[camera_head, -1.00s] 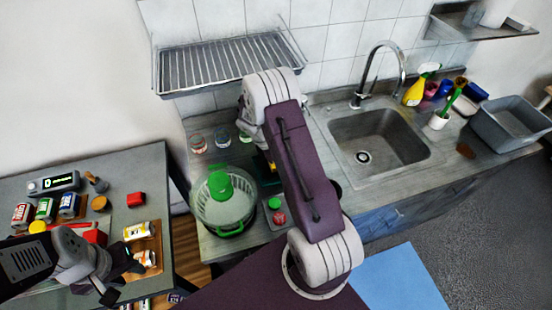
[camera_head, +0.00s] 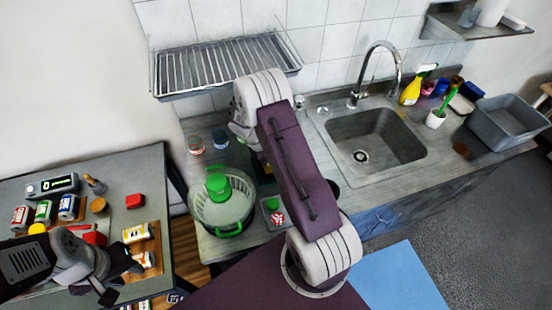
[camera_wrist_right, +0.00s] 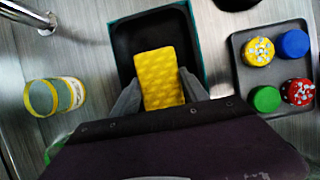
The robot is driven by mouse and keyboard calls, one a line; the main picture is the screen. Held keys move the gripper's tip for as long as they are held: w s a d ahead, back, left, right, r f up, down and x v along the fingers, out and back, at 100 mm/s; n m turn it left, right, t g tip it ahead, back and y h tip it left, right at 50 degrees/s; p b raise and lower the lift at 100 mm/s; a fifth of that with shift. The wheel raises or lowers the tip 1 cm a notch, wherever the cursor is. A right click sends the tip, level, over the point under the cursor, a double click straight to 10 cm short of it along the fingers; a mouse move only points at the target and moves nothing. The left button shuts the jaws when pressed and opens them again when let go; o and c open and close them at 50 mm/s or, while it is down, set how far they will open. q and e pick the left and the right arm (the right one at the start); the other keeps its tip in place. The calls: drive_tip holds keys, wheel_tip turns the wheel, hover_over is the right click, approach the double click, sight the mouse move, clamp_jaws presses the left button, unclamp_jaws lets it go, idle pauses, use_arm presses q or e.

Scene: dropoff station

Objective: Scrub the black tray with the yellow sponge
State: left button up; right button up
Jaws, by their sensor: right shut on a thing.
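The yellow sponge (camera_wrist_right: 162,80) is between the two fingers of my right gripper (camera_wrist_right: 160,98) in the right wrist view. The gripper is shut on it. The sponge is over the black tray (camera_wrist_right: 126,42), a rectangular tray with a teal outer edge. I cannot tell whether the sponge touches the tray floor. In the head view my right arm hides most of the tray and the right gripper. My left gripper (camera_head: 122,280) is at the lower left of the head view, over the side table, its fingers apart and empty.
Right of the black tray lies a dark tray (camera_wrist_right: 240,92) with several colored-lid jars. A green-handled colander (camera_head: 222,208) sits on the counter, left of my right arm. The sink (camera_head: 372,138) is to the right.

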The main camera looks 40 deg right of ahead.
drive_tip(key=shift+s+d, duration=0.3)
drive_tip(key=shift+d, duration=0.5)
drive_tip(key=shift+s+d, duration=0.25)
drive_tip(key=shift+d, duration=0.55)
drive_tip(key=shift+w+a+p, duration=0.25)
drive_tip(key=shift+a+p, duration=0.1)
drive_tip(key=shift+a, duration=0.55)
drive_tip(key=shift+w+a, duration=0.25)
drive_tip(key=shift+a, duration=0.55)
drive_tip(key=shift+s+d+p, duration=0.15)
drive_tip(key=shift+s+d, duration=0.1)
drive_tip(key=shift+d, duration=0.65)
drive_tip(key=shift+s+d+p, duration=0.15)
drive_tip(key=shift+s+d, duration=0.05)
drive_tip(key=shift+d, duration=0.7)
drive_tip(key=shift+w+a, duration=0.25)
drive_tip(key=shift+a, duration=0.6)
drive_tip(key=shift+w+a, duration=0.2)
drive_tip(key=shift+a, duration=0.65)
drive_tip(key=shift+d, duration=0.1)
